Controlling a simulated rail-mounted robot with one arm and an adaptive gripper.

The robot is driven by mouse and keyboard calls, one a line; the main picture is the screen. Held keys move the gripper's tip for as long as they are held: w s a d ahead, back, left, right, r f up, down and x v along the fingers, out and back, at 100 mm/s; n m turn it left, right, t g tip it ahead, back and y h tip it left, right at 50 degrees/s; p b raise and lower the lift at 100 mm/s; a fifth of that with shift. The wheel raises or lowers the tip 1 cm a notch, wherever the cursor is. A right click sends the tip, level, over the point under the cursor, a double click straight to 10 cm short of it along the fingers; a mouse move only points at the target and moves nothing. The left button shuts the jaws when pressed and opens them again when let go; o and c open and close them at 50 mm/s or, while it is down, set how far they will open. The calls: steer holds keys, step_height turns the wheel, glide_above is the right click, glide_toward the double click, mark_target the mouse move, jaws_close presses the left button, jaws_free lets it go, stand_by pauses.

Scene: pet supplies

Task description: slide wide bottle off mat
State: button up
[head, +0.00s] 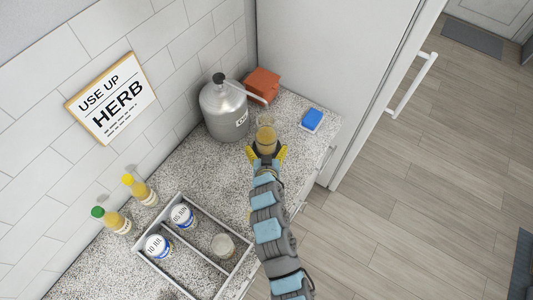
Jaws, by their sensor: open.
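A wide bottle or jar (266,138) with amber contents and a clear upper part stands on the speckled counter, right of the metal canister. My gripper (267,154) is at its near side, with yellow fingertips apart to the left and right of its lower part. The jaws are open; whether a fingertip touches the bottle cannot be told. No mat shows clearly under the bottle; the gripper and arm hide the counter just in front of it.
A metal canister (224,108) stands close left, its spout reaching toward the bottle. Orange blocks (263,83) lie behind; a blue sponge (312,118) lies right, near the counter edge.

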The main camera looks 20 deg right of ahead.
steer(key=shift+p+x, duration=0.6)
steer(key=shift+x, duration=3.55)
steer(key=shift+f, duration=0.15)
steer(key=c, duration=1)
